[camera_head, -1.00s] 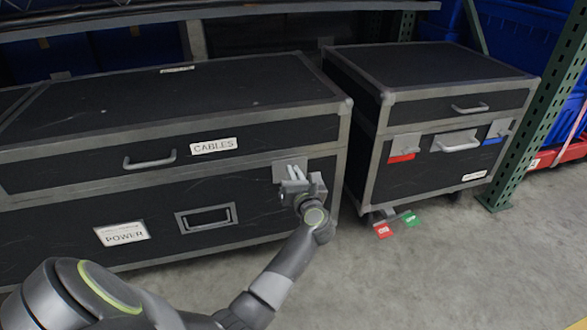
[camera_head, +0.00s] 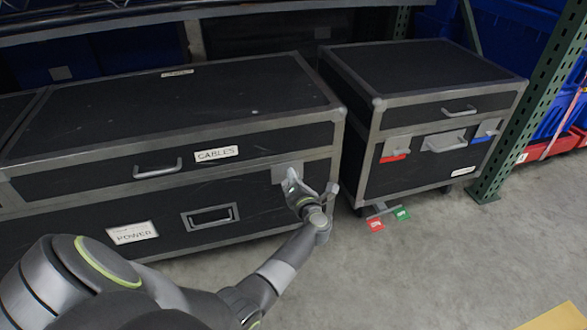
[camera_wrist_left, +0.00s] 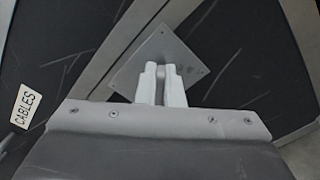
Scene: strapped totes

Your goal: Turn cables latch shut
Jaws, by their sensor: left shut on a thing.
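The cables latch is on the front of the large black case (camera_head: 90,187), right of the label reading CABLES (camera_head: 216,154). Its grey plate (camera_head: 281,173) sits across the seam between lid and body. My left gripper (camera_head: 292,175) is at this plate, shut on the latch handle. In the left wrist view the two pale fingers (camera_wrist_left: 161,72) are close together over the tilted diamond-shaped latch plate (camera_wrist_left: 190,72). The fingers hide most of the handle, so its exact angle is unclear. My right gripper is not in view.
A smaller black case (camera_head: 420,185) stands to the right, with red (camera_head: 394,158) and blue (camera_head: 484,138) marked latches. A green rack post (camera_head: 510,140) stands further right.

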